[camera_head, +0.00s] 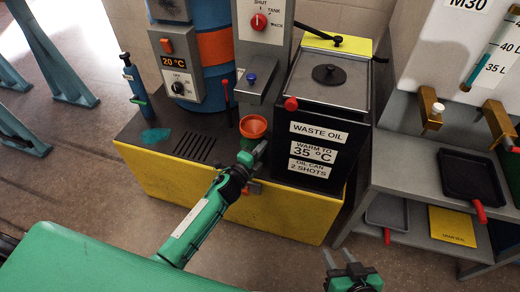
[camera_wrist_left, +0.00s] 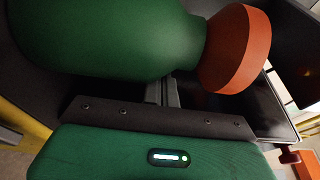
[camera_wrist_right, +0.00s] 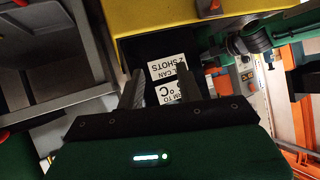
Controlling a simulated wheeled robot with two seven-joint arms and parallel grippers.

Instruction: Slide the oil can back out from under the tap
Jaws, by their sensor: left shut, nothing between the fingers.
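The oil can has a green body and a wide orange top (camera_head: 253,126). It stands on the dark top of the yellow bench, below the grey tap unit (camera_head: 258,86) with the blue knob. In the left wrist view the can's green body (camera_wrist_left: 105,40) fills the upper left, with its orange top at the right. My left gripper (camera_head: 254,155) is shut and empty at the front of the can; I cannot tell whether it touches. Its fingers (camera_wrist_left: 165,92) show partly behind the can. My right gripper (camera_head: 341,258) is open and empty at the front, away from the bench; its fingers (camera_wrist_right: 158,90) are apart.
A black waste oil box (camera_head: 318,135) stands close right of the can. A slotted drain (camera_head: 194,147) and a teal spill (camera_head: 155,136) lie left of it. A blue drum (camera_head: 213,60) stands behind. A grey shelf (camera_head: 410,150) with a black tray is at the right.

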